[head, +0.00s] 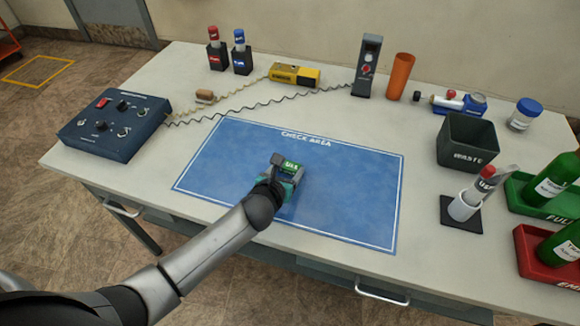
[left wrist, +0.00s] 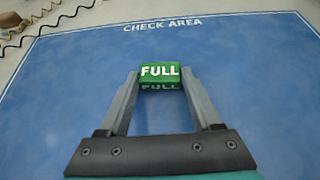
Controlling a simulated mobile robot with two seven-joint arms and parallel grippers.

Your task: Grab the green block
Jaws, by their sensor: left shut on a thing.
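The green block (left wrist: 160,74), marked "FULL", is between the two fingertips of my left gripper (left wrist: 160,82) in the left wrist view. The gripper is shut on it. In the head view the block (head: 291,167) shows as a small green patch at the tip of my left gripper (head: 286,172), over the middle of the blue check area mat (head: 340,215). I cannot tell whether the block touches the mat. My right gripper is not in view.
A dark control box (head: 115,122) with a coiled cable stands at the left. The mat around the gripper is clear.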

